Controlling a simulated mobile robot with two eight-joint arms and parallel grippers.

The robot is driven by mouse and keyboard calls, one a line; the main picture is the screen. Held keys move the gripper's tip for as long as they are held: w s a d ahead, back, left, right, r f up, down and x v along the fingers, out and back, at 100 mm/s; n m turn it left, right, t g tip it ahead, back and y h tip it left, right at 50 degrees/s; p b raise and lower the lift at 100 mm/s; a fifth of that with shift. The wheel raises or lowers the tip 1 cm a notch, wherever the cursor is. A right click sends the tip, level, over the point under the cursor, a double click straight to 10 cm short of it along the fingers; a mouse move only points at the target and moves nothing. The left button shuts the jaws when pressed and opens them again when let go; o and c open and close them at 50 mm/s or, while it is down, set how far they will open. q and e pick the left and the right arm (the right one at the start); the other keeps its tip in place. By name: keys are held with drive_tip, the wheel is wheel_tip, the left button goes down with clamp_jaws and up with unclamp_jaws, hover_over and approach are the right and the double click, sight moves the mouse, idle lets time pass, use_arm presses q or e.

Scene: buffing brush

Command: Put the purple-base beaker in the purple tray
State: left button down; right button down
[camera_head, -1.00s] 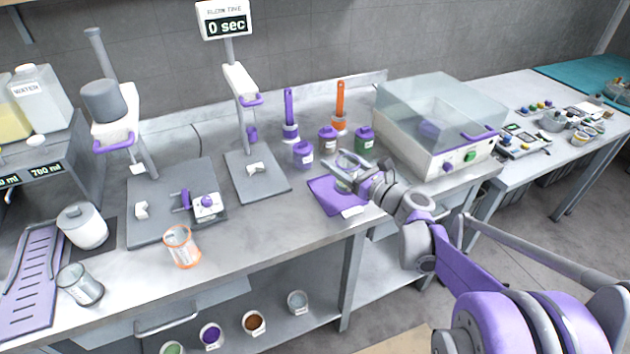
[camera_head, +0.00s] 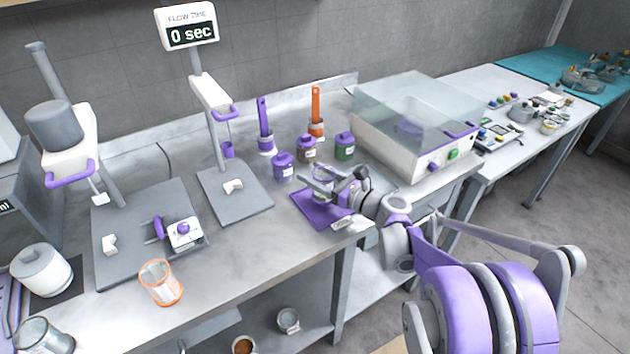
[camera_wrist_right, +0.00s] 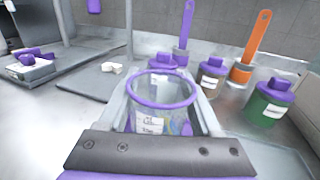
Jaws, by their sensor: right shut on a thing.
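The purple tray (camera_head: 318,212) is a flat purple piece near the front edge of the bench in the head view. My right gripper (camera_head: 333,180) is over it, with its arm coming in from the right. In the right wrist view my right gripper (camera_wrist_right: 168,112) is shut on a clear beaker with a purple rim (camera_wrist_right: 138,98) and a white label. The beaker's base is hidden there, and in the head view the gripper mostly hides the beaker. I cannot tell whether the beaker touches the tray. My left gripper is not in view.
Purple, brown and green lidded jars (camera_head: 345,146) stand behind the tray, with a purple brush (camera_head: 265,128) and an orange brush (camera_head: 316,115). A clear-lidded machine (camera_head: 415,125) is to the right. An orange-rimmed beaker (camera_head: 161,283) stands at the front left.

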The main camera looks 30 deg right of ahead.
drive_tip(key=shift+f, duration=0.95)
drive_tip(key=shift+f, duration=0.1)
drive_tip(key=shift+c, duration=0.3)
unclamp_jaws()
drive_tip(key=shift+s+d, duration=0.2)
drive_tip(key=shift+s, duration=0.05)
drive_tip(key=v, duration=1.1)
drive_tip(key=shift+s+b, duration=0.2)
drive_tip(key=shift+b, duration=0.1)
